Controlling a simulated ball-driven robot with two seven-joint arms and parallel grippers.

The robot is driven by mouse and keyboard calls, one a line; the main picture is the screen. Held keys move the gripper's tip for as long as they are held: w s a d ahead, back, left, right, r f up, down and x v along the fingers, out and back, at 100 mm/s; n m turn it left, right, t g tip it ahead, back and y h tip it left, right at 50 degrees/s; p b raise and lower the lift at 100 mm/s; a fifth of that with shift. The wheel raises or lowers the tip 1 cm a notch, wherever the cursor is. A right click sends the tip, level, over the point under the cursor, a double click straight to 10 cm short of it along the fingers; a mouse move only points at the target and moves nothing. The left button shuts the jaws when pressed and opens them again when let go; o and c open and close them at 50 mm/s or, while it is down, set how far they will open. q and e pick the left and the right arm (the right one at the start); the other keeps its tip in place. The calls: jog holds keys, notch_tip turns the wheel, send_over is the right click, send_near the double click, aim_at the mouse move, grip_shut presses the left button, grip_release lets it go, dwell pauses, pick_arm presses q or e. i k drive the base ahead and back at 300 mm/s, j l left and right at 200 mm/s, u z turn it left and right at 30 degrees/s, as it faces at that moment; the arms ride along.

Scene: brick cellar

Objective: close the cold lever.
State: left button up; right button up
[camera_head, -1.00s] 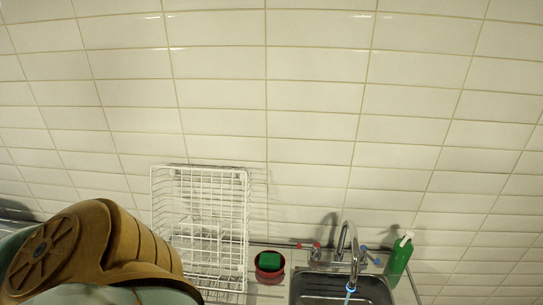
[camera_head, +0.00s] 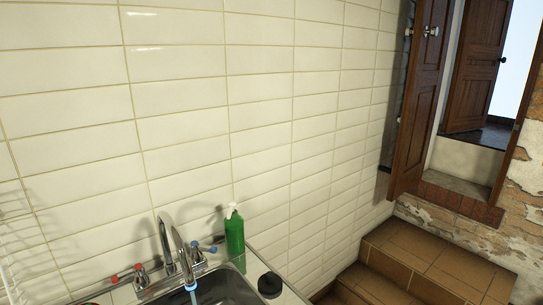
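The cold lever (camera_head: 208,249), tipped in blue, sits to the right of the chrome tap (camera_head: 166,246) at the back of the sink. The red-tipped hot lever (camera_head: 138,272) is on the left of the tap. The metal sink (camera_head: 228,288) is cut off by the bottom edge. Neither of my grippers is in view.
A green bottle (camera_head: 234,238) with a white top stands right of the cold lever. A dark round object (camera_head: 270,285) is on the counter's right part. A white wire rack (camera_head: 12,262) is at the far left. Tiled steps (camera_head: 425,262) lead up to an open wooden door (camera_head: 418,95).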

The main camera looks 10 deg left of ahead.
aim_at(195, 247)
jog(key=u, duration=2.6)
jog(key=z, duration=1)
jog(key=k+z, duration=0.15)
jog(key=k+j+u, duration=0.15)
jog(key=u, duration=0.2)
jog(key=k+j+u, duration=0.4)
jog(key=i+l, duration=0.1)
